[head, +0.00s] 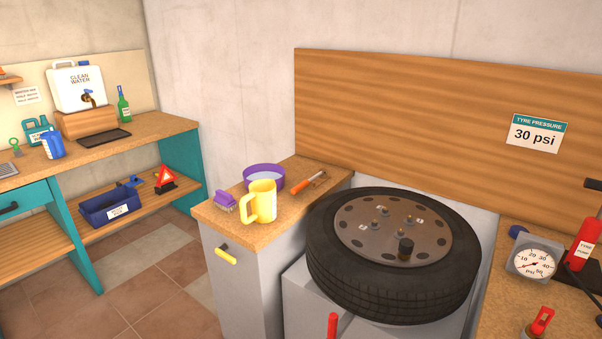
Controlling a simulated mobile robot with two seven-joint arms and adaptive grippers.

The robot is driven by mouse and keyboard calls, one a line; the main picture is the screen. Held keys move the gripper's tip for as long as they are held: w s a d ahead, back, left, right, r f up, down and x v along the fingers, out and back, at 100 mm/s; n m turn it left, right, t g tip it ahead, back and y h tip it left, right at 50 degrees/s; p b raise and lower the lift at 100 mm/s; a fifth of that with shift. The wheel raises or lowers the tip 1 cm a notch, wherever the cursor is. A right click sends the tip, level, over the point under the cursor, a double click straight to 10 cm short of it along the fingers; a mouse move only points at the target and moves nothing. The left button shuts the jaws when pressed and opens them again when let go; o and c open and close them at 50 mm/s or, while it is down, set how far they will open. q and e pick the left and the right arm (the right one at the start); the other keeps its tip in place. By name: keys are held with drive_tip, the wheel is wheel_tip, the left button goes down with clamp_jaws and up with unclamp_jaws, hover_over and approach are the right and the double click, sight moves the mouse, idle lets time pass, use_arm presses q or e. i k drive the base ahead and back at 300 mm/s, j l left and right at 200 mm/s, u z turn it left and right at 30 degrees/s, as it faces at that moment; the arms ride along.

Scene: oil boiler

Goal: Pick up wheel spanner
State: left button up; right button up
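I cannot tell for certain which thing is the wheel spanner. A tool with an orange handle (307,185) lies on the wooden top left of the wheel, behind the yellow jug. An upright red handle or bar (332,326) shows at the bottom edge, in front of the wheel; its lower part is cut off. The wheel (390,290) is a black tyre on a brown metal disc, lying flat on a grey stand, with a black knob (405,249) and several small studs on the disc. Neither of my grippers is in view.
On the left top stand a yellow jug (262,203), a purple bowl (265,169) and a purple brush (223,202). The right top holds a pressure gauge (533,264), a red pump (583,244) and a small red-handled item (541,321). A teal workbench (181,168) stands far left.

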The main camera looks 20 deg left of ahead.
sight(296, 189)
drive_tip(key=i+j+u, duration=0.15)
drive_tip(key=j+u, duration=0.25)
drive_tip(key=i+j+u, duration=0.5)
drive_tip(key=j+u, duration=0.25)
drive_tip(key=i+j+u, duration=0.15)
drive_tip(key=u, duration=0.25)
drive_tip(key=i+j+u, duration=0.15)
drive_tip(key=i+j, duration=0.15)
drive_tip(key=i, duration=0.25)
drive_tip(key=i+j+u, duration=0.15)
drive_tip(key=i, duration=0.45)
drive_tip(key=i+j+u, duration=0.15)
drive_tip(key=i, duration=0.4)
drive_tip(key=i+l+z, duration=0.1)
drive_tip(key=i+z, duration=0.15)
drive_tip(key=z, duration=0.15)
drive_tip(key=i+z, duration=0.25)
drive_tip(key=z, duration=0.15)
drive_tip(key=i+z, duration=0.25)
drive_tip(key=z, duration=0.15)
drive_tip(key=i+j+z, duration=0.15)
drive_tip(key=z, duration=0.25)
drive_tip(key=i+j+z, duration=0.25)
drive_tip(key=z, duration=0.15)
